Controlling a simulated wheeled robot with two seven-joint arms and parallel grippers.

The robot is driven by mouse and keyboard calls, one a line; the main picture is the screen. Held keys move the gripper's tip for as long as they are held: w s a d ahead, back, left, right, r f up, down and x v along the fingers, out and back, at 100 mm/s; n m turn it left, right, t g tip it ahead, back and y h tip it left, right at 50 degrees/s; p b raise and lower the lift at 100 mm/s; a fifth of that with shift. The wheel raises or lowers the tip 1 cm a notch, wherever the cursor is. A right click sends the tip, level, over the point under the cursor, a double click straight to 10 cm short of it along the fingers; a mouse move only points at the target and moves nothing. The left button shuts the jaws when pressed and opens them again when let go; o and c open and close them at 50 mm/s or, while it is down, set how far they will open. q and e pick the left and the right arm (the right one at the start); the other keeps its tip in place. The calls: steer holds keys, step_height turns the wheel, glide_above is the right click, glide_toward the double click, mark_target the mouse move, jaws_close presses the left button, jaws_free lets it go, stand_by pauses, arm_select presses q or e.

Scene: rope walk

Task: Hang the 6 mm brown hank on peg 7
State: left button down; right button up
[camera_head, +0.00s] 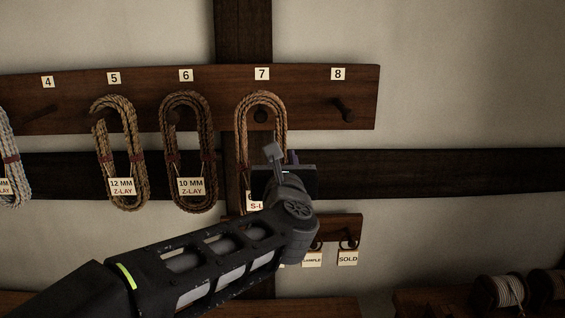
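A brown hank (241,130) is at peg 7 (261,116). The peg's end shows inside the top of its loop, with the rope arching above it. Whether the rope rests on the peg I cannot tell. Its tag (254,201) is mostly covered; "S-L" is partly readable, the size is not. My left gripper (283,156) is in front of the hank's lower half and hides it. Its fingertips point up; I cannot tell whether they grip the rope. The number 7 label (262,74) is above the peg. My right gripper is not in view.
Brown hanks hang at peg 6 (186,145), tagged 10 MM Z-LAY, and peg 5 (119,150), tagged 12 MM Z-LAY. Peg 8 (343,111) and peg 4 (40,114) are bare. A pale hank (8,150) is at the left edge. Tags, including SOLD (348,258), hang below.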

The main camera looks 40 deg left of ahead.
arm_select(q)
steer(key=f+x, duration=0.1)
steer(key=x, duration=0.9)
steer(key=shift+f, duration=0.35)
stand_by(0.5)
stand_by(0.6)
steer(key=c, duration=1.1)
jaws_free()
